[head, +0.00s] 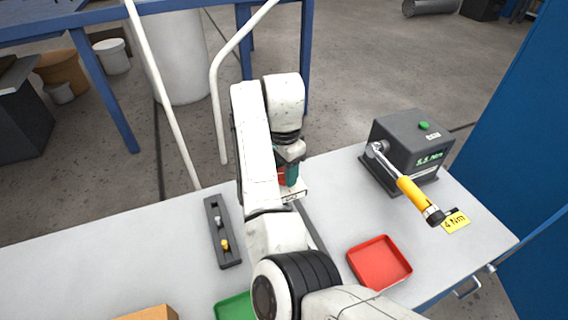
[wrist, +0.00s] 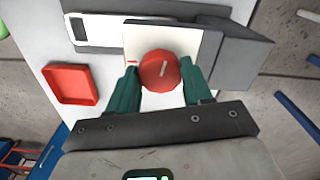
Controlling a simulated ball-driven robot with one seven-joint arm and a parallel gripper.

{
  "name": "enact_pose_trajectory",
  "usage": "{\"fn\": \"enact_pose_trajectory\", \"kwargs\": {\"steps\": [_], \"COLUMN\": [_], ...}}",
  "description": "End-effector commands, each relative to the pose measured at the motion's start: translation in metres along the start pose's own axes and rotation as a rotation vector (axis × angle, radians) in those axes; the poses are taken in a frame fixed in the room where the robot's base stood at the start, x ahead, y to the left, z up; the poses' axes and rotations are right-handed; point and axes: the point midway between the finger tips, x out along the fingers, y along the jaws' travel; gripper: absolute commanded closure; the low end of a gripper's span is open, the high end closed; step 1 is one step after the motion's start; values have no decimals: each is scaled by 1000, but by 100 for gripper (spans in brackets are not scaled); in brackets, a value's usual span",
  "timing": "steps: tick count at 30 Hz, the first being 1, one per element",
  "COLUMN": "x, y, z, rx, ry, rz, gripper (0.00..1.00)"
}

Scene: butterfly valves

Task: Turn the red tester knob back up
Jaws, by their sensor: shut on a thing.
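A grey tester box (head: 405,140) reading 5.5 Nm stands at the right, with a yellow-handled wrench (head: 412,193) tagged 4 Nm. A red tray (head: 380,285), a green tray (head: 234,308) and a dark rack (head: 216,240) with small fittings lie on the table.

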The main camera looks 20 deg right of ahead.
Motion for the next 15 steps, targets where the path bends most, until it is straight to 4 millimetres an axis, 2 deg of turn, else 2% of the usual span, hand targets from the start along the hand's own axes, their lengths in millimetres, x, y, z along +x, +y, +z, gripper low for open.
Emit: {"fn": "enact_pose_trajectory", "kwargs": {"steps": [15], "x": [-1], "y": [0], "z": [-1], "rx": [-491], "ry": [3], "rz": [-4], "gripper": [81]}}
